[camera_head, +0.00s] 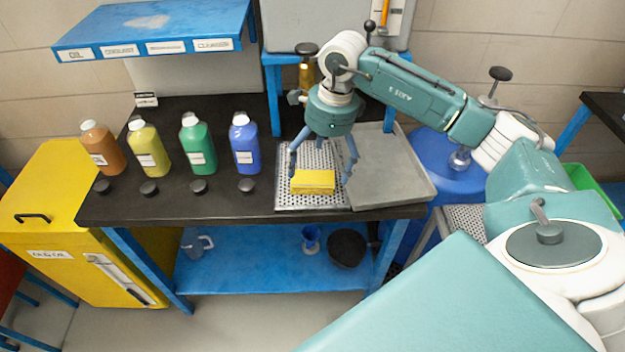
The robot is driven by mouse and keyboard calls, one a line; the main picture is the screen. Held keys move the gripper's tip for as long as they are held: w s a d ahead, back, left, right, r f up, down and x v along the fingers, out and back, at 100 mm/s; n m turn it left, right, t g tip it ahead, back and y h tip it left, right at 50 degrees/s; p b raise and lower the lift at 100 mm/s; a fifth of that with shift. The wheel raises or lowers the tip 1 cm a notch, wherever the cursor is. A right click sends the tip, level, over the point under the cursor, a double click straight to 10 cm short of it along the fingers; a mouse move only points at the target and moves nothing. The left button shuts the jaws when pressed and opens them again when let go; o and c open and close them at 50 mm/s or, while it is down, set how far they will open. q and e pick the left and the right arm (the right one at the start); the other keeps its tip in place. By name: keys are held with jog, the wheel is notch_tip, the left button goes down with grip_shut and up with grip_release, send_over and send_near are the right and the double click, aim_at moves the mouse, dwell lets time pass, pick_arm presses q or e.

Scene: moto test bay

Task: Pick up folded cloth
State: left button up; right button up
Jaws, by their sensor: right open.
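The folded cloth (313,182) is yellow and lies on a perforated metal tray (290,200) near the front edge of the black bench. My right gripper (320,176) points down over it with its fingers spread open. One finger is at the left of the cloth and one at the right. I cannot tell whether the fingers touch it. My left gripper is not in view.
Brown, yellow, green and blue bottles (245,145) stand on the bench at the left, with black caps (199,186) in front. A grey tray (395,180) is right of the perforated one. A blue shelf (155,30) overhangs the back left.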

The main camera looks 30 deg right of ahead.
aim_at(313, 183)
jog(key=shift+a+f, duration=0.1)
jog(key=shift+f, duration=0.65)
jog(key=shift+w+a+f+p, duration=0.15)
jog(key=shift+f+p, duration=0.15)
jog(key=shift+p, duration=0.15)
jog(key=f+p, duration=0.1)
jog(key=f, duration=0.2)
jog(key=shift+w+a+f+p, duration=0.15)
jog(key=shift+w+f+p, duration=0.15)
jog(key=shift+w+p, duration=0.05)
jog(key=shift+f, duration=0.45)
jog(key=c, duration=1.1)
